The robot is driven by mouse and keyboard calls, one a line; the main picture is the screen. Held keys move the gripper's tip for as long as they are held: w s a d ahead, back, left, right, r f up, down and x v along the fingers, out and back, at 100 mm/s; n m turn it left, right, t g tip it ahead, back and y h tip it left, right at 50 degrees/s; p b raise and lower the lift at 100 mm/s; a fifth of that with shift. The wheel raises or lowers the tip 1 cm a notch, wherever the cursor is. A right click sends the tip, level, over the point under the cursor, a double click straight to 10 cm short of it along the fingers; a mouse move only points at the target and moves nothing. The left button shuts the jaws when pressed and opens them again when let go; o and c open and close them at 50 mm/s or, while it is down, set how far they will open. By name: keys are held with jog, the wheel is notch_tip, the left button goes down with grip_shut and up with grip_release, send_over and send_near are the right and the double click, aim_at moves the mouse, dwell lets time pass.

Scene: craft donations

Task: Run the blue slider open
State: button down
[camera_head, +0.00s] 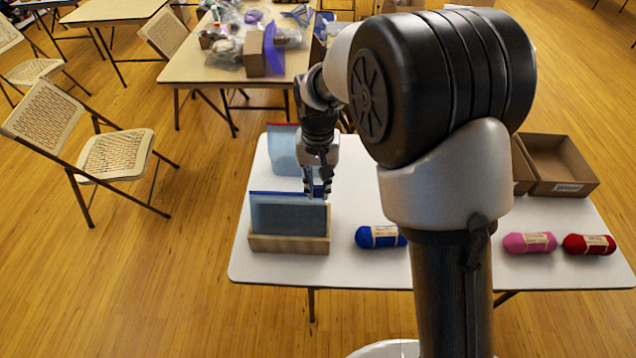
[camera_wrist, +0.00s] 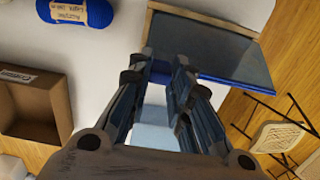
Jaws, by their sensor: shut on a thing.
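A clear bluish pouch (camera_head: 288,220) with a blue top edge (camera_head: 270,193) stands upright in a wooden holder (camera_head: 288,245) on the white table. My gripper (camera_head: 318,190) points down at the right end of that edge. A second pouch with a red edge (camera_head: 283,149) stands behind, partly hidden by my arm.
Blue yarn (camera_head: 380,237) lies right of the holder, with pink yarn (camera_head: 529,243) and red yarn (camera_head: 588,244) farther right. An open cardboard box (camera_head: 560,187) stands at the back right. Chairs (camera_head: 110,155) and a cluttered table (camera_head: 200,72) are beyond. The table's front left is clear.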

dwell(0.3)
jog(key=a+p, duration=0.4)
jog(key=a, duration=1)
jog(key=shift+w+a+p, duration=0.15)
jog(key=shift+w+p, duration=0.1)
jog(key=shift+p, duration=0.15)
jog(key=c, duration=1.4)
grip_release()
jog(key=shift+c, duration=0.2)
notch_tip(320, 180, up, 12)
